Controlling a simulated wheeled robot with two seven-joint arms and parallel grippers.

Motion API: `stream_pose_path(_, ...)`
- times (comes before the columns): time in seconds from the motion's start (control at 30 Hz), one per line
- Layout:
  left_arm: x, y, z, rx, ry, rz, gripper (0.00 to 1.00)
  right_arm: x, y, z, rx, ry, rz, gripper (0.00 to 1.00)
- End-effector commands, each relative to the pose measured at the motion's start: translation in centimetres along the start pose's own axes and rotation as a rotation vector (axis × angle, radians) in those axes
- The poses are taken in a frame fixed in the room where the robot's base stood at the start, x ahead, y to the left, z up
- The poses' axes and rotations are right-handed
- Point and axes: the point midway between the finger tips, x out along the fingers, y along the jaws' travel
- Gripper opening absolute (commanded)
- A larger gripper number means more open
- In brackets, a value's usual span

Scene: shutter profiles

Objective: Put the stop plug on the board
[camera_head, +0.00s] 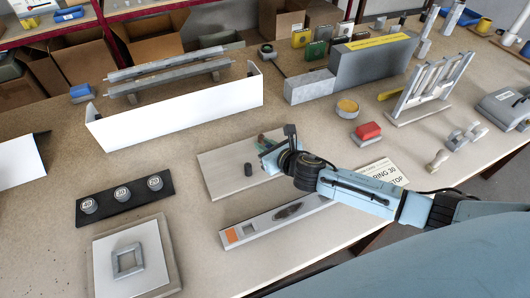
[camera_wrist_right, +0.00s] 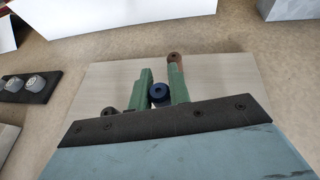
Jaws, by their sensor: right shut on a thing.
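The board (camera_head: 222,180) is a pale flat panel on the table, and it also fills the middle of the wrist view (camera_wrist_right: 222,72). My right gripper (camera_head: 263,142) is over the board. Its green fingers (camera_wrist_right: 160,90) are shut on a dark blue round plug (camera_wrist_right: 158,92) with a hole in its end, seemingly the stop plug. Whether it touches the board, I cannot tell. A rust-brown piece (camera_wrist_right: 174,60) shows by the right finger. My left gripper is not in view.
A black strip with several numbered round pieces (camera_head: 122,194) lies left. A plate with a square frame (camera_head: 127,262) lies in front of it. A metal bar with an orange patch (camera_head: 248,231) and a printed card (camera_head: 385,178) lie nearby. A white profile (camera_head: 180,108) stands behind.

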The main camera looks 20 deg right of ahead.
Motion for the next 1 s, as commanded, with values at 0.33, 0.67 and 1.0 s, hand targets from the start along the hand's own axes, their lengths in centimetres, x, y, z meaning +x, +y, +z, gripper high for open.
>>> stream_pose_path(0.33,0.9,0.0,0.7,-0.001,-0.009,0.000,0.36,1.0,0.0,-2.5,0.001,0.001,0.000,0.00)
stream_pose_path(0.67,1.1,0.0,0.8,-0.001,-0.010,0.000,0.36,1.1,0.0,-2.8,0.000,0.001,0.000,0.33)
stream_pose_path(1.0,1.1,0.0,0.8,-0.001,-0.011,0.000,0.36,1.1,0.0,-2.7,0.001,0.001,0.000,0.40)
